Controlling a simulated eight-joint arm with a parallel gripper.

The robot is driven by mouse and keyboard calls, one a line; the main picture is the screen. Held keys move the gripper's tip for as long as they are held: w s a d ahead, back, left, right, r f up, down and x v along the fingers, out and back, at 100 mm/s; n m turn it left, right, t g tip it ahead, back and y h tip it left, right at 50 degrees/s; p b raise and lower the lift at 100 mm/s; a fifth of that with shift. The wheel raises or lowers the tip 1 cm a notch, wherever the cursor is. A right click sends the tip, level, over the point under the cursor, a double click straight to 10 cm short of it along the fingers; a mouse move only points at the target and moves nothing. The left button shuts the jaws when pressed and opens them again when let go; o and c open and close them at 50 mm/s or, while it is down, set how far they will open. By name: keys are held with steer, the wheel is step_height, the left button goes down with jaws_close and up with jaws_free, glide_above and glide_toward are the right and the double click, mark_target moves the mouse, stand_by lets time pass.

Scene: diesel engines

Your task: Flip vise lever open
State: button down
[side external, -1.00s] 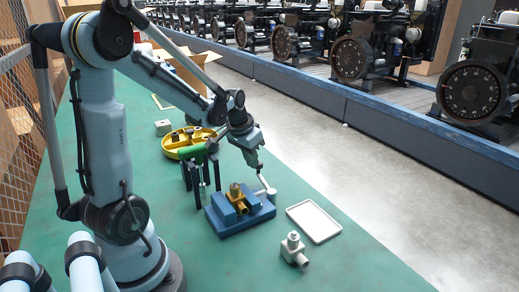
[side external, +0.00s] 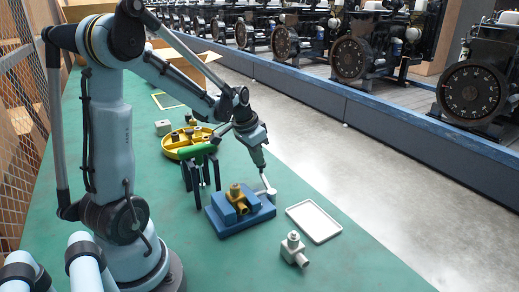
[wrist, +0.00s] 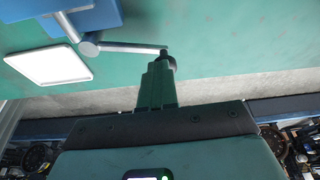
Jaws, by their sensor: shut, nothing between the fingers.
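The blue vise (side external: 228,222) stands on the green bench with a brass fitting (side external: 236,195) between its jaws. Its silver lever (side external: 266,184) rises at the vise's right side, tilted slightly left at the top. In the wrist view the lever (wrist: 125,47) runs sideways from its hub, beside the blue vise (wrist: 98,13), to the tip of my gripper (wrist: 164,62). My gripper (side external: 261,166) is shut and empty at the lever's free end. Whether it touches the lever I cannot tell.
A white tray (side external: 290,211) lies right of the vise; a grey fitting (side external: 292,248) stands in front. A green-topped black stand (side external: 197,154) and a yellow round tray (side external: 167,153) are behind left. The bench edge is close on the right.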

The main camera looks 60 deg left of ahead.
steer(key=shift+w, duration=0.55)
steer(key=m, duration=0.1)
steer(key=w+m, duration=0.1)
steer(key=shift+d+m+h, duration=0.15)
steer(key=shift+m+h, duration=0.15)
steer(key=shift+h, duration=0.1)
steer(key=shift+w+d+m+h, duration=0.25)
steer(key=shift+w+m, duration=0.25)
steer(key=shift+m, duration=0.25)
steer(key=shift+w+d+m+h, duration=0.2)
steer(key=shift+w+m, duration=0.25)
steer(key=shift+m, duration=0.3)
steer(key=shift+w+d, duration=0.3)
steer(key=shift+w, duration=0.1)
steer(key=v, duration=1)
steer(key=shift+w+d, duration=0.1)
steer(key=shift+d, duration=0.05)
